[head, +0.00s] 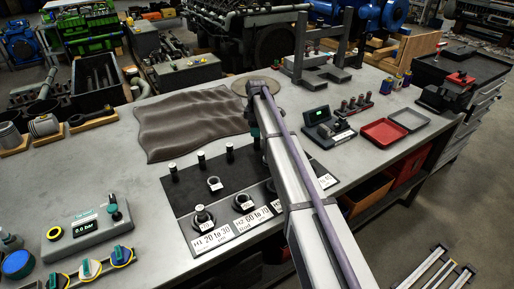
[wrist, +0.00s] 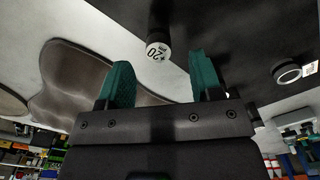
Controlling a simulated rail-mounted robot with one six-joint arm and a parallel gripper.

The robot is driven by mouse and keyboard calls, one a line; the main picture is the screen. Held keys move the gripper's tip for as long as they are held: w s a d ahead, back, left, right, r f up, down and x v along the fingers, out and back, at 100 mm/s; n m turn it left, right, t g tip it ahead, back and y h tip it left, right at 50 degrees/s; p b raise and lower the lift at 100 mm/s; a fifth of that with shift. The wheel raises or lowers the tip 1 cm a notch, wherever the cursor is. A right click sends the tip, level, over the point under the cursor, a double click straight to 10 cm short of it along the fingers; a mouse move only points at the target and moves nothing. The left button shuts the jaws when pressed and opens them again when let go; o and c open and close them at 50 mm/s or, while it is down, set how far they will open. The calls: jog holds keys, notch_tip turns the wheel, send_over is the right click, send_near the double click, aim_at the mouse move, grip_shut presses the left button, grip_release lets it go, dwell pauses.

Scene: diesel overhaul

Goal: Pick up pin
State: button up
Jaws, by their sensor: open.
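Several dark pins with pale tops stand upright in a row on the black mat (head: 188,195), such as the left pin (head: 173,168), the second pin (head: 202,157) and the third pin (head: 229,149). In the wrist view a pin (wrist: 158,46) with "+20" on its white end face lies in the gap between the fingertips, apart from both fingers. My gripper (wrist: 160,72) has green fingers spread wide and holds nothing. In the head view its fingers show beside my arm, above the mat's back edge. My arm hides part of the mat.
Rings (head: 215,184) and number cards (head: 211,239) lie nearer the front of the mat. A wrinkled brown cloth (head: 190,122) lies behind it. A small display unit (head: 326,127) and red tray (head: 384,132) are to the right. Bare bench shows at left.

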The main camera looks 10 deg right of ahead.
aim_at(257, 141)
notch_tip(257, 141, down, 8)
jog(key=b, duration=0.6)
jog(key=shift+d+r, duration=0.1)
jog(key=shift+r, duration=0.35)
grip_shut()
